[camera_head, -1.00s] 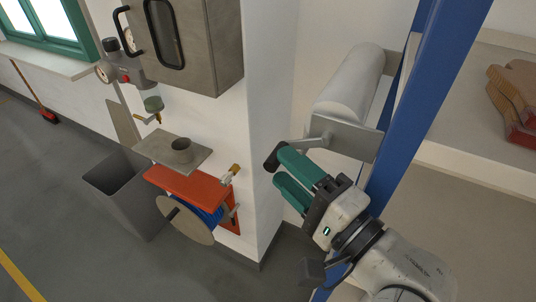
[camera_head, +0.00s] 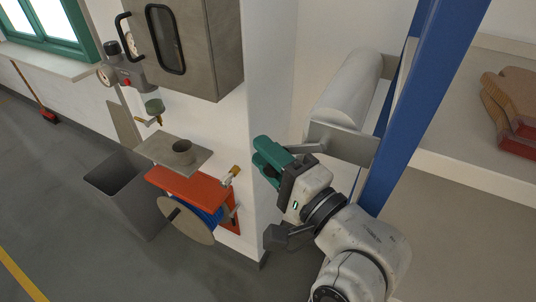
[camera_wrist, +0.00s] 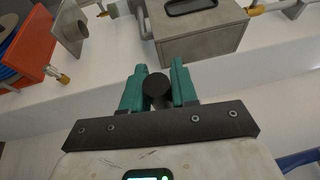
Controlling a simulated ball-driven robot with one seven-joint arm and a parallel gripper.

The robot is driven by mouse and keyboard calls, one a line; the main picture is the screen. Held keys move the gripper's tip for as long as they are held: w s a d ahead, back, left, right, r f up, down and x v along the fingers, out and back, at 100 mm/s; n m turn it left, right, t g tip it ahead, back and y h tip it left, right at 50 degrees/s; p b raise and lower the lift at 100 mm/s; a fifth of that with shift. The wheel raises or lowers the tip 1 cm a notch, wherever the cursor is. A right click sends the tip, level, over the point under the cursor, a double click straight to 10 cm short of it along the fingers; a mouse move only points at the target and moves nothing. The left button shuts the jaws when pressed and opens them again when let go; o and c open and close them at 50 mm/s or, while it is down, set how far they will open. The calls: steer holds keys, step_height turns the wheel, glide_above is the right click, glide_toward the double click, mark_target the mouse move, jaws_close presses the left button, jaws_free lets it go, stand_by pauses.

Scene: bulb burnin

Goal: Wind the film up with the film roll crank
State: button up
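The film roll (camera_head: 345,90) is a pale, thick cylinder held between end plates beside the blue post. Its crank (camera_head: 306,148) is a grey arm coming out from the near end plate (camera_head: 342,144) towards the left. My gripper (camera_head: 265,155) is at the outer end of this arm, and its green fingers hide the handle in the head view. In the wrist view, the crank's round black handle (camera_wrist: 157,88) sits between the two green fingertips (camera_wrist: 158,86). Both fingers appear to touch it, so the gripper looks shut on it.
A white wall corner stands just left of my gripper. A grey cabinet (camera_head: 205,50), a red hose reel bracket (camera_head: 190,186) and a grey bin (camera_head: 130,195) are further left. A blue post (camera_head: 420,100) and a shelf with brown gloves (camera_head: 515,105) are at the right.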

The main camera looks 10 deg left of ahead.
jaws_close()
steer(key=shift+a+r+t+y+b, duration=0.1)
steer(key=shift+r+t+y+b, duration=0.25)
steer(key=shift+t+y, duration=0.05)
steer(key=shift+o, duration=2.4)
jaws_free()
